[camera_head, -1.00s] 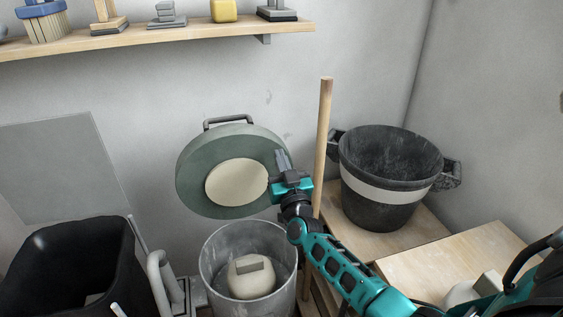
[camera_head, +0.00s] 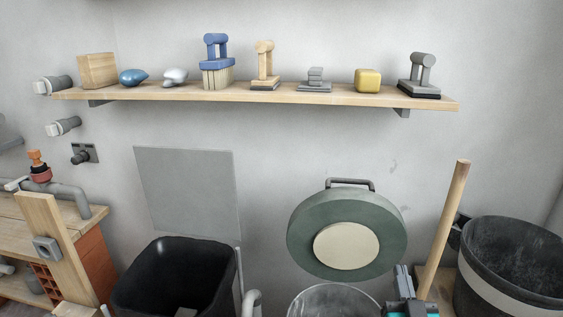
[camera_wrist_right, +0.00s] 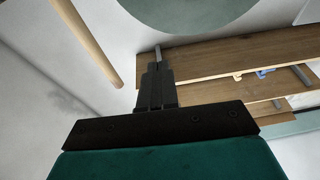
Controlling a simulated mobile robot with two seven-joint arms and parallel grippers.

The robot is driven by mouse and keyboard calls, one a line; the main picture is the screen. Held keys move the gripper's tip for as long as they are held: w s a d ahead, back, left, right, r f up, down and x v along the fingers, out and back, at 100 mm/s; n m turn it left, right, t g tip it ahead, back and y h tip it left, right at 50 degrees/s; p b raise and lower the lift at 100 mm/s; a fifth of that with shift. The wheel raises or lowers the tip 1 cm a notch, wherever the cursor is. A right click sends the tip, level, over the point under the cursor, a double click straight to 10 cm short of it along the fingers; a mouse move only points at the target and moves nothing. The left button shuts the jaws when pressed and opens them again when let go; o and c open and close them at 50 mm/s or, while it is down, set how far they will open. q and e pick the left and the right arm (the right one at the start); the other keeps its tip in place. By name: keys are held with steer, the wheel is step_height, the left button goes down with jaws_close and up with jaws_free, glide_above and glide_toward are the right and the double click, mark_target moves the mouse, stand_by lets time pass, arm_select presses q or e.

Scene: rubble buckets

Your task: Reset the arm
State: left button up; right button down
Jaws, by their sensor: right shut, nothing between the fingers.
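My right gripper (camera_head: 404,284) shows at the bottom edge of the head view, in front of the wall and just below the green disc. Its fingers are together and hold nothing. In the right wrist view the gripper (camera_wrist_right: 158,75) also shows its dark fingers closed, with empty space past the tips. Most of the right arm is below the head view's frame. My left gripper is not in view.
A green round disc (camera_head: 300,225) hangs on the wall. A wooden pole (camera_head: 443,230) stands right of the gripper, beside a black bucket (camera_head: 510,265). A grey bucket (camera_head: 335,293) and black bin (camera_head: 165,290) stand below. A shelf (camera_head: 330,97) holds several objects.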

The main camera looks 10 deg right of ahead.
steer(key=s+a+f+n+g+y, duration=0.5)
steer(key=s+a+f+g, duration=0.4)
steer(key=s+f, duration=0.7)
steer(key=s+a+y, duration=0.1)
steer(key=a, duration=0.2)
steer(key=shift+s+a+g+y, duration=0.25)
steer(key=shift+g+y, duration=0.15)
